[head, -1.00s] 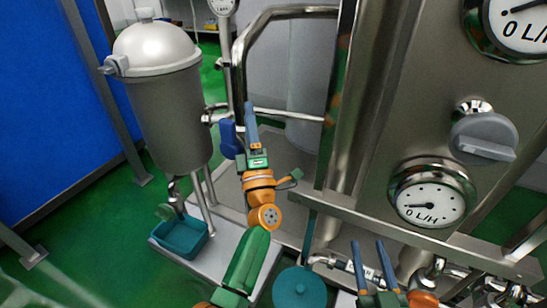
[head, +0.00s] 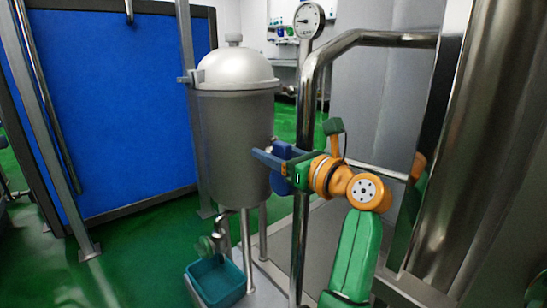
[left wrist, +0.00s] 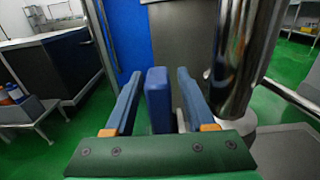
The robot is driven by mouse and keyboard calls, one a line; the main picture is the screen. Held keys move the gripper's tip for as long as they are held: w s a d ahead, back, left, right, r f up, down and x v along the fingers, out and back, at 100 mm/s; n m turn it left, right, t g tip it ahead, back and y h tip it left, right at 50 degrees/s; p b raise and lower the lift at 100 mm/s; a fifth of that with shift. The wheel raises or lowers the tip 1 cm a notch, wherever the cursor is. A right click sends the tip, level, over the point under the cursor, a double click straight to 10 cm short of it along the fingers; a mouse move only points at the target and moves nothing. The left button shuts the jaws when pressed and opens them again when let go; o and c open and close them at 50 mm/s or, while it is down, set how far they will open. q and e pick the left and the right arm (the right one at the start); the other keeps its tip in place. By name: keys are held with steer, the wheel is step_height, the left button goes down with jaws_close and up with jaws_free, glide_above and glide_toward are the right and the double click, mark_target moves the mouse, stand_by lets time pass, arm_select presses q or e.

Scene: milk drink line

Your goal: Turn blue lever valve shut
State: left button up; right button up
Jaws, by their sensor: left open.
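The dark blue lever (head: 281,150) of the valve stands beside the grey domed tank, close to the steel pipe. My left gripper (head: 268,159) is level with the lever, its fingers pointing left in the head view and partly overlapping it. In the left wrist view the lever (left wrist: 158,102) stands upright between the two blue fingers of the open left gripper (left wrist: 159,76). A gap shows on each side of the lever there. The valve body is mostly hidden behind the gripper. My right gripper is out of view.
The grey tank (head: 235,140) with a tap stands left of the gripper, above a teal tray (head: 217,283). A bent steel pipe (head: 304,150) and a round gauge (head: 309,19) are close by. A thick steel column (head: 455,150) stands at right.

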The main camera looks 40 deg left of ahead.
arm_select(q)
steer(key=shift+a, duration=0.2)
jaws_close()
stand_by(1.3)
